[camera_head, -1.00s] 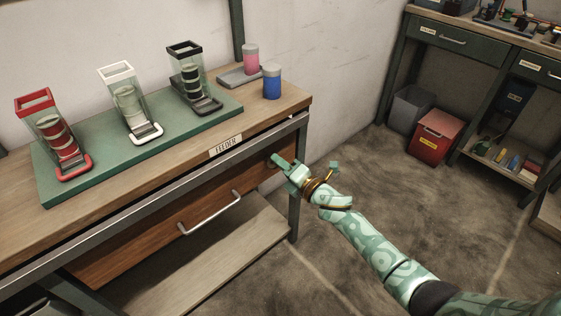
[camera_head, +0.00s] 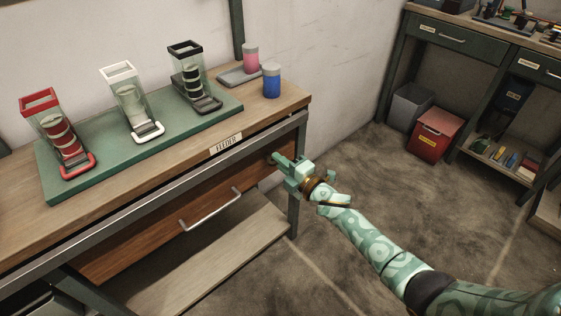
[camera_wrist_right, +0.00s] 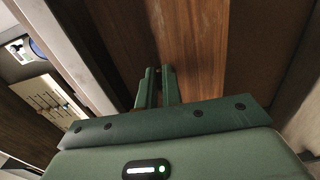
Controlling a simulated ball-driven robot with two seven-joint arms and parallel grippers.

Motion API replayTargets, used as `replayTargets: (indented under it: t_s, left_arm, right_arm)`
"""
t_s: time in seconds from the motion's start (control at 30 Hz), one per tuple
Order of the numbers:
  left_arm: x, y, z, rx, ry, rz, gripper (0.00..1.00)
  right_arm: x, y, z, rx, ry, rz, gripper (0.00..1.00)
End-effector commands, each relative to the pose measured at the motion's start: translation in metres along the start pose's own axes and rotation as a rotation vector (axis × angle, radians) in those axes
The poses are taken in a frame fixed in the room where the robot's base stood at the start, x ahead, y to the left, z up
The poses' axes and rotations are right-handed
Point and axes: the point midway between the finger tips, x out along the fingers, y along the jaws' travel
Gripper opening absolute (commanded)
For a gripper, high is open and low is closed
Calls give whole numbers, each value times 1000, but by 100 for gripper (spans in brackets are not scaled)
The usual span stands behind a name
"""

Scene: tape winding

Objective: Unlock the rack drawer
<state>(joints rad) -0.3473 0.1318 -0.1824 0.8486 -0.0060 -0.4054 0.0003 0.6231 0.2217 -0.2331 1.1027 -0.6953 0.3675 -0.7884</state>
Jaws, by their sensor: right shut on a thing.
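The wooden rack drawer (camera_head: 130,249) sits shut under the tabletop on the left, with a metal handle (camera_head: 212,212) across its front. It also shows as brown wood in the right wrist view (camera_wrist_right: 195,45). My right gripper (camera_head: 275,160) is at the right end of the drawer front, right of the handle. In the right wrist view its two fingers (camera_wrist_right: 160,72) are close together, pointing at the wood. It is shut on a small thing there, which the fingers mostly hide. I cannot make out the lock itself. My left gripper is not in view.
A green mat (camera_head: 100,160) on the tabletop carries red, white and black dispensers. A "FEEDER" label (camera_head: 226,144) marks the table edge. A blue canister (camera_head: 271,80) stands nearby. A lower shelf (camera_head: 205,262) lies beneath the drawer. The floor to the right is open.

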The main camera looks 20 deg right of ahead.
Motion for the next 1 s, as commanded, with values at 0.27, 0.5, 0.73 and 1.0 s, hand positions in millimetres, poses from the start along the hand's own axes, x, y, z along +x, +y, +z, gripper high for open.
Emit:
replayTargets:
  t_s: [0.27,0.5,0.73,1.0]
  left_arm:
    - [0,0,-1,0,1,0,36]
    - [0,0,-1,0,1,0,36]
    - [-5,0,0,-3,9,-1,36]
    - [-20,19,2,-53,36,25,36]
  right_arm:
    - [-1,-2,1,2,-2,-3,13]
    - [0,-1,0,1,-1,-1,29]
    - [-11,2,0,0,-1,0,29]
    - [-76,6,0,0,-2,0,29]
